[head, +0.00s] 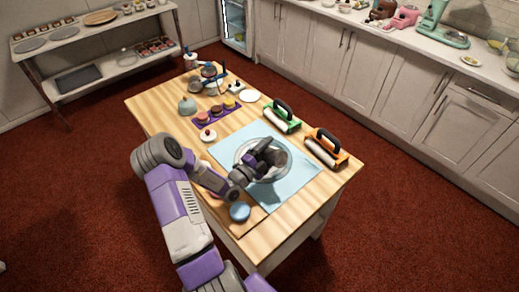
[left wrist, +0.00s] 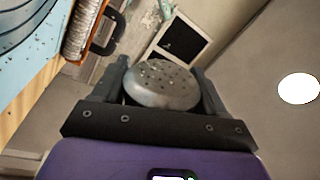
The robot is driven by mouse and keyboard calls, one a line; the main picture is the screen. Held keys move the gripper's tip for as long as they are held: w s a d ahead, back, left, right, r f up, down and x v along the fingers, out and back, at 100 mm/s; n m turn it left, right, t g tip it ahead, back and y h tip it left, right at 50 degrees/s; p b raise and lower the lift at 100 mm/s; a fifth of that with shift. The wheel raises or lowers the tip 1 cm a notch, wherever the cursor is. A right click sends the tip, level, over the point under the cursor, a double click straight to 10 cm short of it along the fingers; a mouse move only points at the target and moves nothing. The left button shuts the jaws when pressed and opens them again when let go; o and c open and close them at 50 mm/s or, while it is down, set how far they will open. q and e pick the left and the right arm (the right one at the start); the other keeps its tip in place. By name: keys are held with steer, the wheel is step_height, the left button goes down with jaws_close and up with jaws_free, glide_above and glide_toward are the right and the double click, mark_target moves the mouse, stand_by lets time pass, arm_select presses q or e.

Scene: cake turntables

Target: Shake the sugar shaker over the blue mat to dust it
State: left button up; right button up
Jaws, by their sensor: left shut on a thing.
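The light blue mat (head: 287,186) lies on the wooden table, and its edge also shows at the upper left of the left wrist view (left wrist: 40,62). Small dark specks dot it there. A round, clear-rimmed stand (head: 285,172) sits on the mat. My left gripper (head: 266,160) is above the stand and mat. In the left wrist view it is shut on the sugar shaker (left wrist: 162,84), whose grey, domed, perforated top shows between the fingers. The shaker's lower body is hidden there. My right gripper is in neither view.
A blue round object (head: 240,211) is near the front edge. A purple tray (head: 203,121), small pots and a white plate (head: 249,96) fill the back.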

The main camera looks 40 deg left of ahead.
arm_select(q)
steer(key=w+d+b, duration=0.1)
steer(key=w+d, duration=0.1)
steer(key=w, duration=0.7)
steer(key=w+a, duration=0.3)
steer(key=a, duration=0.5)
steer(key=s+a+p, duration=0.3)
steer(key=s+a, duration=0.2)
steer(key=s, duration=0.1)
steer(key=d+p, duration=0.4)
steer(key=d, duration=0.2)
steer(key=shift+s+d+f, duration=0.3)
steer(key=shift+s+f, duration=0.1)
steer(key=shift+s, duration=0.05)
steer(key=shift+s+f, duration=0.1)
